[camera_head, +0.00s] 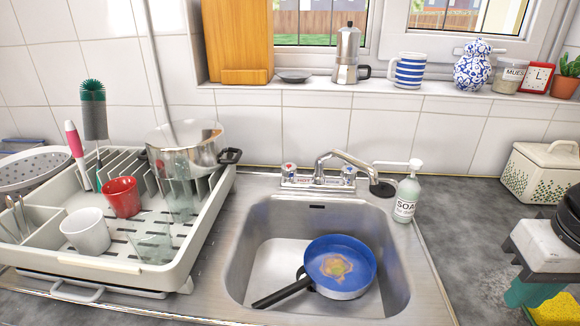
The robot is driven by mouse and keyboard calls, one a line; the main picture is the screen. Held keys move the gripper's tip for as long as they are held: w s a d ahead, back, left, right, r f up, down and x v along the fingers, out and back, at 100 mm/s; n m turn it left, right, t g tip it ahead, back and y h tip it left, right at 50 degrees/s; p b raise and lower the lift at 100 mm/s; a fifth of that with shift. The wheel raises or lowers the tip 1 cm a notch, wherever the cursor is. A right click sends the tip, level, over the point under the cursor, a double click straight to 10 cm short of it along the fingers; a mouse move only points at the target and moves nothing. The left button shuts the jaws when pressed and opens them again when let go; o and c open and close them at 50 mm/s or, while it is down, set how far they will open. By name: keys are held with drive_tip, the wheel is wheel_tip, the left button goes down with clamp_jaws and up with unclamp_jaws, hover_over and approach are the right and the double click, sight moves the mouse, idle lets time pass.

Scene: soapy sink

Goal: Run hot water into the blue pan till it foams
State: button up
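The blue pan (352,262) lies in the sink (262,268), its black handle pointing to the lower left. A yellow-brown stain marks its inside; no foam shows. The mixer tap (318,182) stands behind the sink, with a red-marked knob (289,170) on the left and a blue-marked knob (348,172) on the right. Its spout (355,162) is swung right, its dark end (382,189) near the sink's back right corner, away from the pan. No water stream shows. My gripper (532,292) is at the right edge, partly cut off; I cannot tell its opening.
A soap bottle (406,195) stands right of the spout. A yellow sponge (556,309) lies near my gripper. A drying rack (125,268) with cups, glasses and a pot (187,150) fills the left. A white container (541,172) stands at back right.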

drive_tip(key=o, duration=1)
drive_tip(key=shift+w+a+r, duration=0.15)
drive_tip(key=shift+w+r, duration=0.35)
drive_tip(key=shift+w, duration=0.1)
drive_tip(key=shift+w+a+r, duration=0.15)
drive_tip(key=shift+w+r, duration=0.3)
drive_tip(key=shift+w, duration=0.15)
drive_tip(key=shift+n, duration=0.4)
drive_tip(key=w+a+r, duration=0.1)
drive_tip(key=w, duration=0.2)
drive_tip(key=w+a+r, duration=0.1)
drive_tip(key=w+r, duration=0.1)
drive_tip(key=w, duration=0.2)
drive_tip(key=w+a+r, duration=0.1)
drive_tip(key=w+r, duration=0.1)
drive_tip(key=w, duration=0.1)
drive_tip(key=shift+w+a+r, duration=0.1)
drive_tip(key=shift+w, duration=0.15)
drive_tip(key=n+g, duration=0.1)
drive_tip(key=n, duration=0.1)
hover_over(289, 166)
wheel_tip(289, 166, down, 10)
drive_tip(key=shift+s+f, duration=0.1)
drive_tip(key=shift+f, duration=0.05)
wheel_tip(289, 166, down, 8)
drive_tip(key=shift+r, duration=0.15)
